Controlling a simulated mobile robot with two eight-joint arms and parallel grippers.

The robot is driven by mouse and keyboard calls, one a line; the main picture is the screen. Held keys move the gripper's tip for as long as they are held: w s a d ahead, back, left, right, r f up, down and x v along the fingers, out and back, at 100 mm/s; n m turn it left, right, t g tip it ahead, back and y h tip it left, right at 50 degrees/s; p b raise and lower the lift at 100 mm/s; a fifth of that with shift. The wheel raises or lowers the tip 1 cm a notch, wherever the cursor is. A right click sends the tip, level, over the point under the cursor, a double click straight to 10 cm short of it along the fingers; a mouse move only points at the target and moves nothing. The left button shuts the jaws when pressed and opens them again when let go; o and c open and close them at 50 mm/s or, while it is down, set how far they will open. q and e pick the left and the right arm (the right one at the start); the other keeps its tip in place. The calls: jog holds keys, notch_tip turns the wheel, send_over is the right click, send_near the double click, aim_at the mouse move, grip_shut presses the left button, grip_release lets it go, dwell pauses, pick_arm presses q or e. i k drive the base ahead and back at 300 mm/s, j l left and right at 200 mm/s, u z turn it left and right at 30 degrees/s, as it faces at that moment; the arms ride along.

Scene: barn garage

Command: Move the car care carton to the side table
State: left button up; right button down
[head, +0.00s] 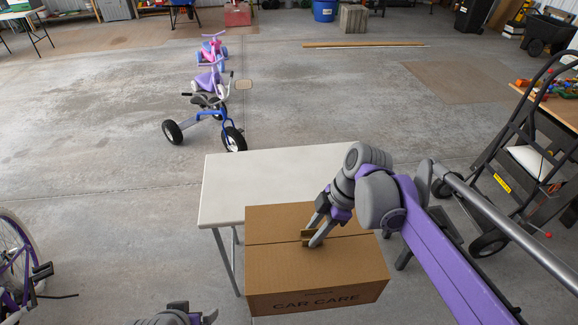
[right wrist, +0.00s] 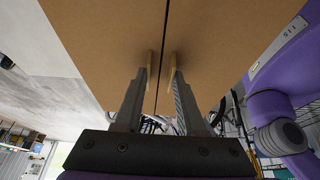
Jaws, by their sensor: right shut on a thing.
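The car care carton (head: 318,268) is a brown cardboard box with "CAR CARE" printed on its front face. In the head view it overlaps the near part of the white side table (head: 262,178); I cannot tell whether it rests on it or hangs above it. My right gripper (head: 310,236) is shut on a small brown grip at the middle of the carton's top. In the right wrist view the carton (right wrist: 215,40) fills the upper part, close to the fingertips (right wrist: 160,72). My left gripper (head: 190,317) shows only partly at the bottom edge; its jaws are unclear.
A black hand truck (head: 520,150) stands to the right, by a wooden table (head: 560,108). A purple bicycle wheel (head: 15,255) is at the left edge. The floor between is mostly clear.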

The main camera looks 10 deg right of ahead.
aim_at(290, 176)
jog(key=i, duration=1.5)
